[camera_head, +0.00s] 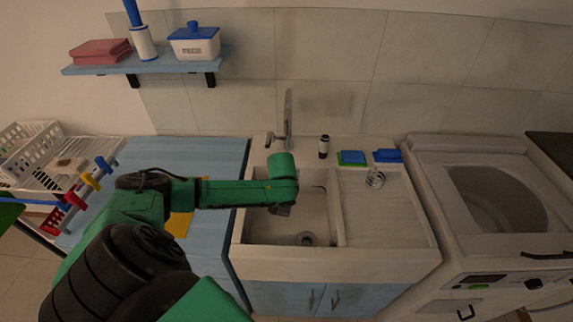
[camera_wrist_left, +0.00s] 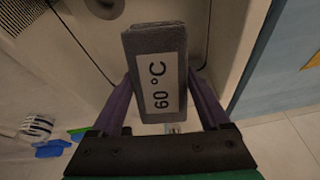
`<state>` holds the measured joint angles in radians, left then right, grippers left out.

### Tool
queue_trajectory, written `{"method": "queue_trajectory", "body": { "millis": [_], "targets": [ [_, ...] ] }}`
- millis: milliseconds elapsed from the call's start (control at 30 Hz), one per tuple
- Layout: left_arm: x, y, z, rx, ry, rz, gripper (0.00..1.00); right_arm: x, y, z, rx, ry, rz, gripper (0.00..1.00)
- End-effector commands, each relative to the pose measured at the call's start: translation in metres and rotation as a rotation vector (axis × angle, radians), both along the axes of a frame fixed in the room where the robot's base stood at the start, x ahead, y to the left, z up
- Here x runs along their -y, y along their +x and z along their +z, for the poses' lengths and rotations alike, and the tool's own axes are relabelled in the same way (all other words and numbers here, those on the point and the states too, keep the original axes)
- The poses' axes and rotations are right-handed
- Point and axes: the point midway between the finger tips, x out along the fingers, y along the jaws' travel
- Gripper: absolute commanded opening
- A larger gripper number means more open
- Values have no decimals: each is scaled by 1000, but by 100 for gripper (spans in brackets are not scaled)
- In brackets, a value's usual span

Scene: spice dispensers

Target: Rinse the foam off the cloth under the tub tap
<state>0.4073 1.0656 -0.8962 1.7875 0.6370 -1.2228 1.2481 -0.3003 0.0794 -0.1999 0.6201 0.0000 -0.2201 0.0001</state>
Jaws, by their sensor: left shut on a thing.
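My left gripper (camera_wrist_left: 160,95) is shut on a grey folded cloth (camera_wrist_left: 148,42) with a white label reading "60 °C". I see no foam on the side of the cloth that shows. In the head view my left gripper (camera_head: 281,210) is over the sink basin (camera_head: 265,230), pointing down, and my own arm mostly hides the cloth. The metal tap (camera_head: 288,118) stands at the back of the sink, behind the gripper, with a lever (camera_head: 275,138) at its left. I cannot make out any running water. My right gripper is not in view.
Right of the basin, the ribbed drainboard (camera_head: 385,215) is mostly clear. A dark bottle (camera_head: 323,147), a green sponge (camera_head: 352,158), a blue sponge (camera_head: 388,156) and a glass (camera_head: 376,178) stand near its back. A washing machine (camera_head: 490,215) is at the right, a blue counter (camera_head: 205,160) at the left.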

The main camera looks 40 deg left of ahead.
Motion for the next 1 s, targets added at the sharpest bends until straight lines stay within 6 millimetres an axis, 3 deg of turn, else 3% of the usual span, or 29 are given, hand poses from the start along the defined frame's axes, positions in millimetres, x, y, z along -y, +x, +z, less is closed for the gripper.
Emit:
{"method": "queue_trajectory", "body": {
  "millis": [300,633,1000],
  "targets": [
    [9,-14,20,-1,-2,-1,19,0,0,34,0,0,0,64],
    [23,-41,37,0,1,-2,19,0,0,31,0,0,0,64],
    [25,-43,40,1,1,0,19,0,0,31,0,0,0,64]
  ]
}}
